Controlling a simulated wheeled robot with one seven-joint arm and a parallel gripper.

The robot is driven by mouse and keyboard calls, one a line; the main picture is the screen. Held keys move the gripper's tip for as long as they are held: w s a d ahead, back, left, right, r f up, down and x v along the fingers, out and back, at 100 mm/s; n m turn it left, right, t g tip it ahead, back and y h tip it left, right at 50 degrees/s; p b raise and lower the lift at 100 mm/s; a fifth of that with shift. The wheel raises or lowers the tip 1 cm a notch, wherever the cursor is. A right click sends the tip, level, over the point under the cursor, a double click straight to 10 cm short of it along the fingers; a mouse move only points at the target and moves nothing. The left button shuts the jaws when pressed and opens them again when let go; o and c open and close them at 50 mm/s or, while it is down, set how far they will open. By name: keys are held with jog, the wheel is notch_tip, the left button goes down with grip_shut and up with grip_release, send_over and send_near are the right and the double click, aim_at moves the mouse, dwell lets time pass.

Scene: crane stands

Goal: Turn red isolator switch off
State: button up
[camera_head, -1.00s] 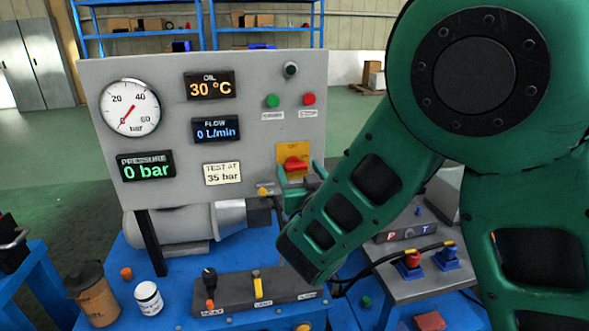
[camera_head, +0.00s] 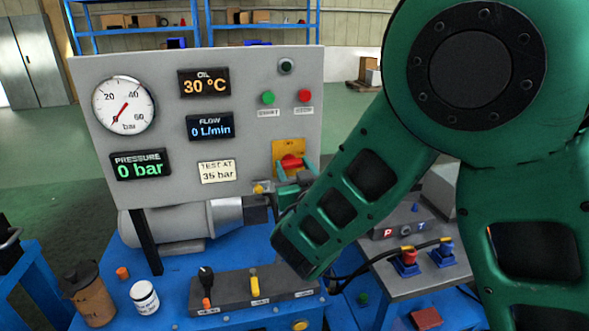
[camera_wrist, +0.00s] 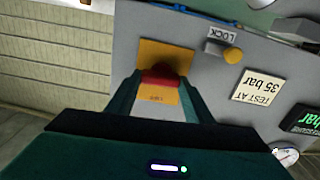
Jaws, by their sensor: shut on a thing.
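The red isolator switch (camera_head: 291,162) sits on a yellow plate (camera_head: 289,147) at the lower right of the grey panel. My gripper (camera_head: 291,171) reaches it from the right and front, with its green fingers on either side of the red handle. In the wrist view the red handle (camera_wrist: 160,79) lies between the two fingertips (camera_wrist: 159,84), in front of the yellow plate (camera_wrist: 166,57). My gripper is shut on it. The fingers and palm hide parts of the handle and plate.
The panel carries a pressure gauge (camera_head: 123,104), a display reading 0 bar (camera_head: 140,165), a green button (camera_head: 267,97) and a red button (camera_head: 305,96). A yellow knob (camera_wrist: 233,55) sits near a LOCK label (camera_wrist: 222,35). A lever block (camera_head: 250,287) stands below.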

jog(key=n, duration=0.8)
jog(key=shift+f, duration=0.1)
jog(key=n, duration=0.5)
jog(key=shift+a, duration=0.1)
jog(key=shift+s+f+n, duration=0.1)
jog(key=shift+f+n, duration=0.05)
jog(key=shift+n, duration=1.95)
jog(key=o, duration=1.1)
jog(key=shift+a, duration=0.1)
jog(key=shift+c, duration=0.2)
